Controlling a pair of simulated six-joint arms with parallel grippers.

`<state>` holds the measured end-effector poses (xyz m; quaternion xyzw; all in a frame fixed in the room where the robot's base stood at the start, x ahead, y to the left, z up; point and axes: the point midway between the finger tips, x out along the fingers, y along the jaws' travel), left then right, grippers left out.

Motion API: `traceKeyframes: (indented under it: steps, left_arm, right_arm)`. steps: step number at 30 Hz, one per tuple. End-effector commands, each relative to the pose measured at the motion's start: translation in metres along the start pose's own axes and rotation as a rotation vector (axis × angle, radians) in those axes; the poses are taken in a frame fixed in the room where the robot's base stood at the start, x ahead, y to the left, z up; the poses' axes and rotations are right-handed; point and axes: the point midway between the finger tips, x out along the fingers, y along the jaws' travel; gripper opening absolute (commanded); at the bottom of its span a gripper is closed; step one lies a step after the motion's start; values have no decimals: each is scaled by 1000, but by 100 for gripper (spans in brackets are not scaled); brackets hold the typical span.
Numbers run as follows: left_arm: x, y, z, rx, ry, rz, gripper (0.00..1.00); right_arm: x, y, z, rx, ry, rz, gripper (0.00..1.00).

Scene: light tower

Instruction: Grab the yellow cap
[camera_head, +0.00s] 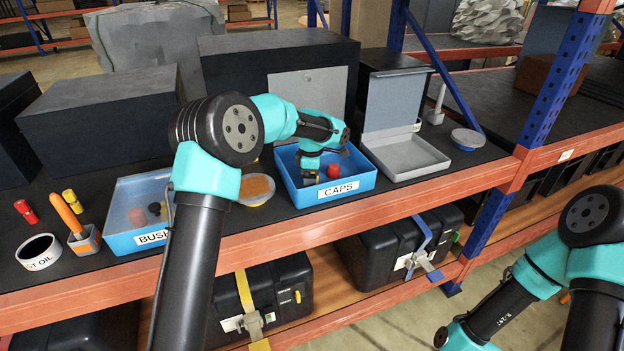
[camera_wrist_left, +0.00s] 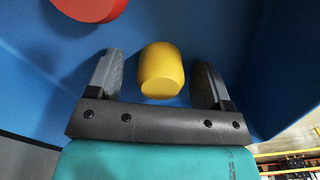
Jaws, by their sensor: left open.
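The yellow cap (camera_wrist_left: 161,72) lies in the blue bin labelled CAPS (camera_head: 345,187). In the left wrist view it sits between the two fingers of my left gripper (camera_wrist_left: 158,85), with a visible gap on each side. My left gripper (camera_head: 310,178) is open and reaches down into the left part of the bin. In the head view the yellow cap cannot be made out behind the gripper. A red cap (camera_head: 333,171) is in the same bin, right of the gripper; it also shows in the left wrist view (camera_wrist_left: 90,6). My right gripper is out of view.
A blue bin of bushings (camera_head: 122,243) and a round dish with orange contents (camera_head: 256,188) stand left of the CAPS bin. A grey open-lidded box (camera_head: 405,158) stands right of it. Dark boxes (camera_head: 100,125) fill the shelf behind. The orange shelf beam (camera_head: 400,205) runs along the front.

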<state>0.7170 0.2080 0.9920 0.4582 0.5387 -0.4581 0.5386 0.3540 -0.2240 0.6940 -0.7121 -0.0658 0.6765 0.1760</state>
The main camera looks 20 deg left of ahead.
Motion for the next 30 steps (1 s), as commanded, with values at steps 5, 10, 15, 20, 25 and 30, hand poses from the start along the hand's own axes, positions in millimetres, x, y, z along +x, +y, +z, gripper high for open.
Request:
traceKeyframes:
  steps: [5, 10, 15, 20, 25, 30]
  left_arm:
    - [0, 0, 0, 0, 0, 0, 74]
    - [0, 0, 0, 0, 0, 0, 74]
    - [0, 0, 0, 0, 0, 0, 66]
    - [0, 0, 0, 0, 0, 0, 51]
    - [0, 0, 0, 0, 0, 0, 35]
    - [0, 0, 0, 0, 0, 0, 20]
  right_arm:
    - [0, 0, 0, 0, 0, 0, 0]
    - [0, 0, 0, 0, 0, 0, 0]
    - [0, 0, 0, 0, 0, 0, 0]
    - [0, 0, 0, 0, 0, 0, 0]
    - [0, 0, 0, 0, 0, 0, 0]
    - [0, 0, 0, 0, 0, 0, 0]
